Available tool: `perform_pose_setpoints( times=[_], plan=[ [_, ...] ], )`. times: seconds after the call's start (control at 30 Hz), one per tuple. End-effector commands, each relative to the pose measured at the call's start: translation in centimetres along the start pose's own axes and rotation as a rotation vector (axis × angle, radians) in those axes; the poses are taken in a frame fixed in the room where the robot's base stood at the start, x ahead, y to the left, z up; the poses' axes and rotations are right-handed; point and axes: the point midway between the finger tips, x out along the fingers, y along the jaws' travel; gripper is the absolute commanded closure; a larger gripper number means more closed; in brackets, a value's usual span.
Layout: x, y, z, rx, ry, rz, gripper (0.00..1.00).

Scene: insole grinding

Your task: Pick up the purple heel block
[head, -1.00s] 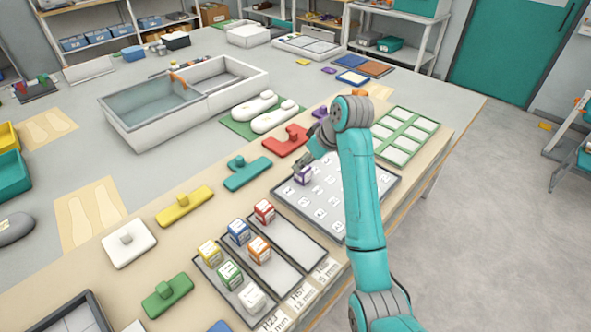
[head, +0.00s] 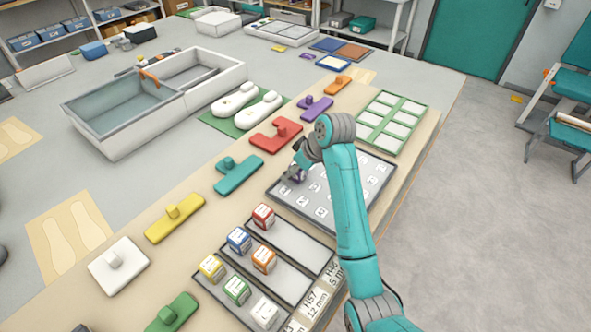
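The purple heel block (head: 300,177), a small cube, is at the left part of a grey tray with rows of white labels (head: 318,217). My gripper (head: 295,174) is down at the block, and its fingers cover much of it. Only a little purple and white shows between and beside them. The fingers are too small and dark to tell whether they are closed on the block. I cannot tell whether the block rests on the tray.
A tray in front holds several similar cubes, including red (head: 263,216), blue (head: 239,240) and orange (head: 264,259). Knobbed pieces lie along the left: teal (head: 238,177), red (head: 275,137) and purple (head: 316,110). A green-framed tray (head: 421,123) stands behind right.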

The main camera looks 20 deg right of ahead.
Motion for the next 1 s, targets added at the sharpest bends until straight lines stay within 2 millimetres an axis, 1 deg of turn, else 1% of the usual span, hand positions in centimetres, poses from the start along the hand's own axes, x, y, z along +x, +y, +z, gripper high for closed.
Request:
perform_pose_setpoints(
  times=[0.03,0.07,0.1,0.17,0.2,0.27,0.5,0.63,0.77,1.0],
  plan=[
    [0.0,0.0,0.0,0.0,0.0,0.0,0.39],
    [0.0,0.0,0.0,0.0,0.0,0.0,0.47],
    [0.0,0.0,0.0,0.0,0.0,0.0,0.57],
    [0.0,0.0,0.0,0.0,0.0,0.0,0.72],
    [0.0,0.0,0.0,0.0,0.0,0.0,0.82],
    [0.0,0.0,0.0,0.0,0.0,0.0,0.95],
    [0.0,0.0,-0.1,0.0,0.0,0.0,0.96],
    [-0.7,0.0,-0.5,-0.001,0.002,0.001,0.96],
    [-2.4,0.0,-1.5,-0.001,0.003,0.002,0.96],
    [-6.3,0.1,-3.8,-0.002,0.003,0.001,0.96]
  ],
)
